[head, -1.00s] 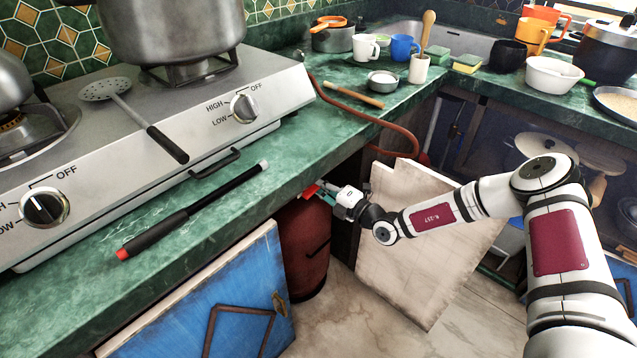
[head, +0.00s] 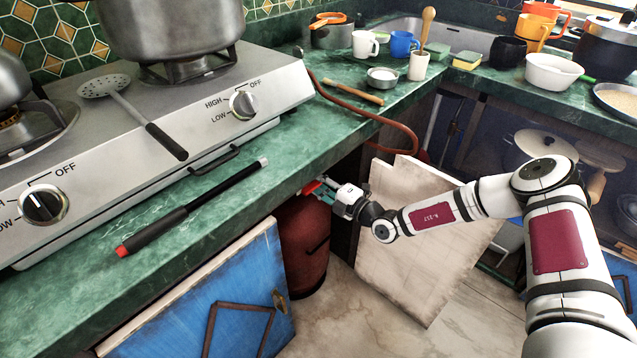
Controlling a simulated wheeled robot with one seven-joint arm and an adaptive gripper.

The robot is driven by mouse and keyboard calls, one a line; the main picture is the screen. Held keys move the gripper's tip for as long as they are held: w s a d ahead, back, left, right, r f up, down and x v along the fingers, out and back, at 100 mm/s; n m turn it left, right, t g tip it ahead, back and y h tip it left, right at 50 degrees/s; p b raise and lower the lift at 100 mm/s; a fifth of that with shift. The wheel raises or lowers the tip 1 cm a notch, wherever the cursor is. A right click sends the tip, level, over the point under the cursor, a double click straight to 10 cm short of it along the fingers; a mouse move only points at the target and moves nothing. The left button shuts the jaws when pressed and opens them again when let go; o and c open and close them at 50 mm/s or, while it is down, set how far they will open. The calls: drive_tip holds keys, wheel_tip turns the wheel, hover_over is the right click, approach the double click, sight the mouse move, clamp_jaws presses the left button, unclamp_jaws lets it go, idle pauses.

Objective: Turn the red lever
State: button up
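The red lever (head: 311,187) shows as a small red patch under the counter edge, above the dark red gas cylinder (head: 303,245). My gripper (head: 326,187) is right at the lever, reaching in from the right under the counter. The fingers overlap the lever, and I cannot tell whether they are closed on it or just touching it. The valve under the lever is hidden by the counter edge and my gripper.
The green counter (head: 262,205) overhangs the cylinder closely. A blue cabinet door (head: 215,310) stands open at left and a pale wooden door (head: 415,250) at right. A red hose (head: 395,122) runs over the counter. A black lighter (head: 190,208) lies near the edge.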

drive_tip(key=v, duration=1.2)
idle(0.3)
drive_tip(key=s+a+r+n+g+h, duration=0.2)
drive_tip(key=s+r+n+g, duration=1.1)
drive_tip(key=s+r+n, duration=1)
drive_tip(key=s+d+r+n+t+h, duration=0.1)
drive_tip(key=s+d+r+n+h, duration=0.4)
drive_tip(key=s+d+n, duration=0.4)
drive_tip(key=s+d+r+n+t+h, duration=0.25)
drive_tip(key=s+d+n+h, duration=0.45)
drive_tip(key=s+n, duration=0.4)
wheel_tip(320, 180, up, 23)
drive_tip(key=t+p, duration=0.2)
drive_tip(key=p, duration=1.9)
drive_tip(key=shift+d+r+n+t, duration=0.2)
drive_tip(key=shift+d+n+t, duration=0.1)
drive_tip(key=shift+n+t, duration=0.1)
